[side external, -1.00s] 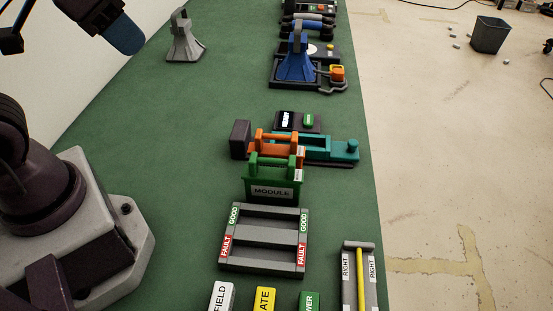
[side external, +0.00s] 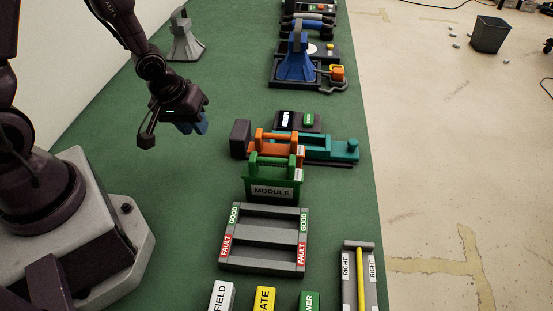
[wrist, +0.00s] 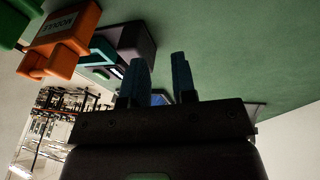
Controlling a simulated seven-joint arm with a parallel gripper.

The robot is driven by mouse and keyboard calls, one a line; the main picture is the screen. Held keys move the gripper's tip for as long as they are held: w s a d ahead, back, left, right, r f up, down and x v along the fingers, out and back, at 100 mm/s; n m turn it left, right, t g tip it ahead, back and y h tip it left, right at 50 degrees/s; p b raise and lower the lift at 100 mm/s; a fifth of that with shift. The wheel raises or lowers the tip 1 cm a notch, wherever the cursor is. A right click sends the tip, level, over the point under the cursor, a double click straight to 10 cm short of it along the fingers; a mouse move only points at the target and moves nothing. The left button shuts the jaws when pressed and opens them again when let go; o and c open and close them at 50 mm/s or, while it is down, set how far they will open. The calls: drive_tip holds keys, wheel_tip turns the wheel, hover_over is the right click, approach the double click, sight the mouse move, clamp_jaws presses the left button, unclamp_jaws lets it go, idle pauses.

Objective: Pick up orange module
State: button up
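The orange module (side external: 264,136), a block with a raised handle, stands upright behind the green module (side external: 271,181), which hides its lower front. In the wrist view the orange module (wrist: 60,42) is at upper left, beside the edge of the green module (wrist: 10,28). My gripper (side external: 196,126) hangs over the green mat to the left of both modules, clear of them. In the wrist view my gripper (wrist: 160,78) shows two blue fingers spread apart with nothing between them.
A teal fixture (side external: 337,147) and a dark block (side external: 240,138) flank the orange module. A black box with a green button (side external: 309,120) is behind. A grey rack (side external: 264,235) lies in front. The green mat (side external: 180,220) is bare left of the modules.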

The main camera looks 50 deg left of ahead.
sight(274, 136)
drive_tip(key=d+f+n+h, duration=0.1)
drive_tip(key=w+d+f+n+t, duration=0.1)
drive_tip(key=f, duration=0.1)
drive_tip(key=d+f+n+t+h, duration=0.1)
drive_tip(key=n, duration=0.1)
drive_tip(key=shift+w+d+f+h, duration=0.15)
drive_tip(key=shift+f+h, duration=0.15)
drive_tip(key=shift+f, duration=0.05)
drive_tip(key=d+n, duration=0.1)
drive_tip(key=w+d+n+t+h, duration=0.1)
drive_tip(key=shift+f+n, duration=0.15)
drive_tip(key=shift+n, duration=0.15)
drive_tip(key=w+d+r+n+t+h, duration=0.4)
drive_tip(key=r+n+t, duration=0.2)
drive_tip(key=n, duration=0.2)
drive_tip(key=shift+g, duration=0.3)
drive_tip(key=x, duration=0.6)
drive_tip(key=shift+w+d, duration=0.25)
drive_tip(key=shift+w, duration=0.1)
clamp_jaws()
